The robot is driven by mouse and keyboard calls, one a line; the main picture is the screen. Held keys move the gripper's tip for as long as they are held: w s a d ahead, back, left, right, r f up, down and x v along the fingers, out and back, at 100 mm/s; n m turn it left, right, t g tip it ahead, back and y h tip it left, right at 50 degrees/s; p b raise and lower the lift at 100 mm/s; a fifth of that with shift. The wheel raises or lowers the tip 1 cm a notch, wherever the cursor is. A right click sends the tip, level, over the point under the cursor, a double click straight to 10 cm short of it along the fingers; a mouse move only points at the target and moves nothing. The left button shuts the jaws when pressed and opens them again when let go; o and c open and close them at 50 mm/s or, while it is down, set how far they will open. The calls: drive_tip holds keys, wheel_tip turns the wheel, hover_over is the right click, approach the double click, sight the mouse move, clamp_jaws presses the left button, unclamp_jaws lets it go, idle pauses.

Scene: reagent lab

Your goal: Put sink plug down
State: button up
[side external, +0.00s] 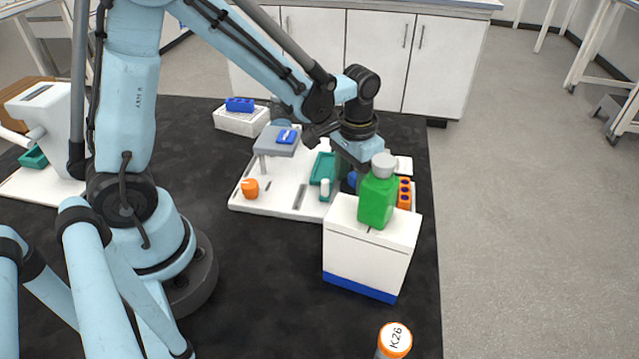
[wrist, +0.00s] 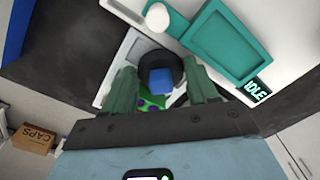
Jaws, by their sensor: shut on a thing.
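The sink plug (wrist: 161,78) looks like a dark round piece with a blue middle. In the wrist view it sits between the two green fingers of my gripper (wrist: 160,86), which is shut on it. In the side view my gripper (side external: 350,168) is low over the right part of the white work board (side external: 275,195), behind the green bottle. A bit of blue (side external: 352,180) shows by the fingers there. The plug's underside is hidden, so I cannot tell whether it touches the board.
A green bottle (side external: 377,197) with a grey cap stands on a white box (side external: 370,245) close in front of my gripper. A teal tray (side external: 322,168), a white cylinder (side external: 325,188) and an orange holed block (side external: 404,194) are nearby.

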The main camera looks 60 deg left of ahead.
drive_tip(key=o, duration=0.8)
wheel_tip(320, 180, up, 12)
drive_tip(key=t, duration=0.6)
approach(353, 176)
wheel_tip(353, 176, up, 3)
drive_tip(key=s+a, duration=0.1)
drive_tip(key=s, duration=0.1)
drive_tip(key=shift+s+a+f+t, duration=0.1)
drive_tip(key=shift+s+f+t, duration=0.15)
drive_tip(key=shift+t, duration=0.35)
